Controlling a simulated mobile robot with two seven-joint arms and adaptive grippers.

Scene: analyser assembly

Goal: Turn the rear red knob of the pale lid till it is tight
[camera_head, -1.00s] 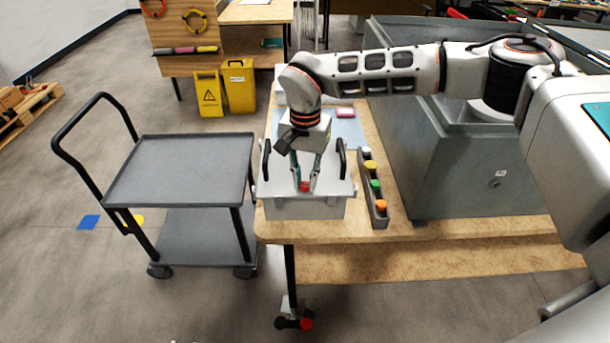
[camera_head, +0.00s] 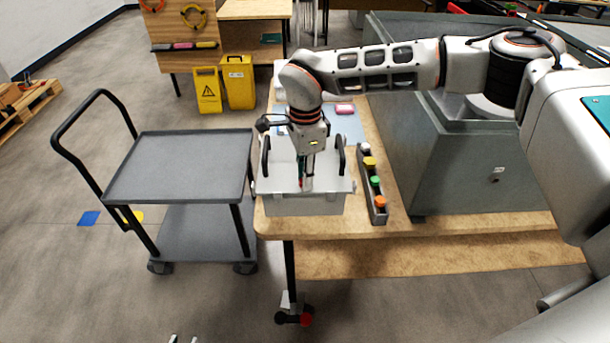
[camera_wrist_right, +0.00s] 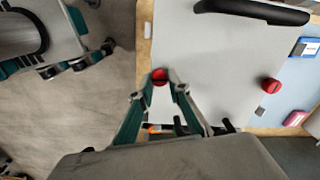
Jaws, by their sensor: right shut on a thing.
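The pale lid (camera_head: 335,184) lies on a grey box at the near end of the table. My right gripper (camera_head: 306,188) points down at the lid's near edge. In the right wrist view my right gripper (camera_wrist_right: 161,79) is shut on a red knob (camera_wrist_right: 160,75), with a fingertip on each side. A second red knob (camera_wrist_right: 271,85) stands at the lid's far end, free; the arm hides it in the head view. My left gripper (camera_head: 183,339) shows only its two tips, apart, at the bottom edge. It also shows in the right wrist view (camera_wrist_right: 100,25), open and empty.
Black handles stand on the lid's left (camera_head: 265,156) and right (camera_head: 342,155). A strip of coloured buttons (camera_head: 373,187) lies right of the box. A grey cart (camera_head: 180,165) stands left of the table. A blue mat (camera_head: 350,127) with a pink block lies behind the box.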

